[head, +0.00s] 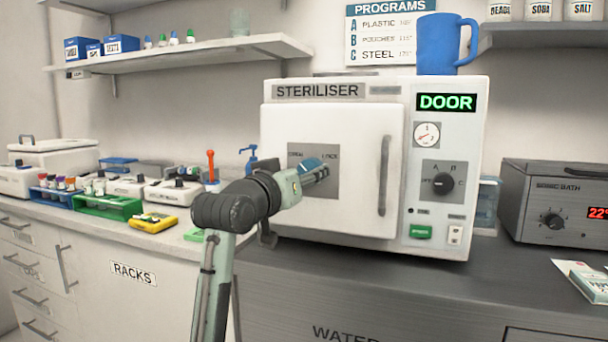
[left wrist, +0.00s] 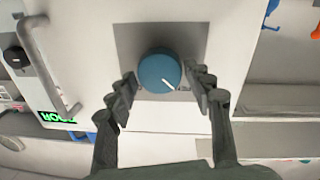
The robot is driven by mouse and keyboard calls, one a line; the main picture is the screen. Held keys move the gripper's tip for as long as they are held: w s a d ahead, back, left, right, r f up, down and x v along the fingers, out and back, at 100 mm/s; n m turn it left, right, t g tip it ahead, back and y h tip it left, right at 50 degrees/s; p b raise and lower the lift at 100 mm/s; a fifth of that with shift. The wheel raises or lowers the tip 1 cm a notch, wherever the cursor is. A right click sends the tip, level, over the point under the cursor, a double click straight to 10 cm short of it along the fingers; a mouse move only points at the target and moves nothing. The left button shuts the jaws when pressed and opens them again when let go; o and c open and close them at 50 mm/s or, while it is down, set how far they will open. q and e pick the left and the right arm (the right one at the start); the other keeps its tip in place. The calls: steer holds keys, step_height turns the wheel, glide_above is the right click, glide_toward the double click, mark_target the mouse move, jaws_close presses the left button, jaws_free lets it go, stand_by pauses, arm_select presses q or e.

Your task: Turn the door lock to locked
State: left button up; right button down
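The steriliser's (head: 330,91) door is shut and carries the door lock, a round blue knob (head: 312,165) on a grey plate (head: 327,188) with a label at left and one at right. The knob also shows in the left wrist view (left wrist: 160,70), where its white mark points to the lower right. That view is turned over, with the DOOR sign at the bottom. My left gripper (head: 318,175) is in front of the knob. In the left wrist view its open fingers (left wrist: 161,85) stand either side of the knob, with gaps showing. My right gripper is in neither view.
The door handle (head: 384,175) stands out right of the knob. A blue mug (head: 436,45) is on top of the steriliser. Racks, including a green one (head: 105,208), and a yellow tray (head: 152,224) sit on the left counter. A sonic bath (head: 545,200) stands at right.

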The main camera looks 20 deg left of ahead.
arm_select(q)
steer(key=c, duration=0.7)
steer(key=shift+m, duration=0.3)
steer(key=m, duration=0.8)
steer(key=m+y, duration=0.1)
steer(key=m, duration=0.7)
steer(key=shift+d+r+g, duration=0.1)
steer(key=shift+d+g, duration=0.1)
steer(key=shift+g, duration=0.2)
steer(key=shift+m, duration=0.4)
steer(key=o, duration=1.2)
